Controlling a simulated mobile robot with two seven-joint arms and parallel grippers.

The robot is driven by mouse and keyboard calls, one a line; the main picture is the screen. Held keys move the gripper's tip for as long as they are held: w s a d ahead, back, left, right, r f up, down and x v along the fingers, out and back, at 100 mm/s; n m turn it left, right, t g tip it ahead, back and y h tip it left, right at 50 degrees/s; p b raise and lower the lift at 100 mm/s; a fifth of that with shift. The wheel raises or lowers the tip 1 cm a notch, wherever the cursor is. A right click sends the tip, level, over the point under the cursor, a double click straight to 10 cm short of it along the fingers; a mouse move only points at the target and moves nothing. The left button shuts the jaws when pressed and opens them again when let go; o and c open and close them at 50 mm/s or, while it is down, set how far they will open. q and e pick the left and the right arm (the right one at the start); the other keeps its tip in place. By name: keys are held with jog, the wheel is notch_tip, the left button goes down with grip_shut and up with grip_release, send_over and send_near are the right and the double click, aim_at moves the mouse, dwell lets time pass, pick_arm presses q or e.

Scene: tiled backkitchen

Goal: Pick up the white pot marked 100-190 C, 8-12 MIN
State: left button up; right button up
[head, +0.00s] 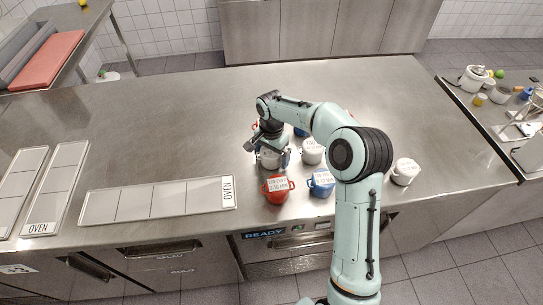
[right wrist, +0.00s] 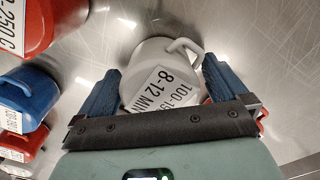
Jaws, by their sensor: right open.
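The white pot (right wrist: 162,62) with a label reading "100-19…" and "8-12 MIN" stands on the steel counter, with its handle toward the upper right of the right wrist view. My right gripper (right wrist: 160,68) is open, with one blue finger on each side of the pot. A gap shows beside the left finger; whether the right finger touches the handle I cannot tell. In the head view my right gripper (head: 272,146) hangs over this white pot (head: 270,160) and partly hides it. My left gripper is not in view.
Close by stand a red pot (head: 277,190), a blue pot (head: 321,184) and another white pot (head: 312,151). A further white pot (head: 405,172) stands to the right, past my arm. An OVEN tray (head: 160,201) lies to the left. The counter's back left is clear.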

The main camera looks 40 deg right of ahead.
jog(key=c, duration=1.2)
jog(key=shift+c, duration=0.2)
jog(key=shift+r, duration=0.15)
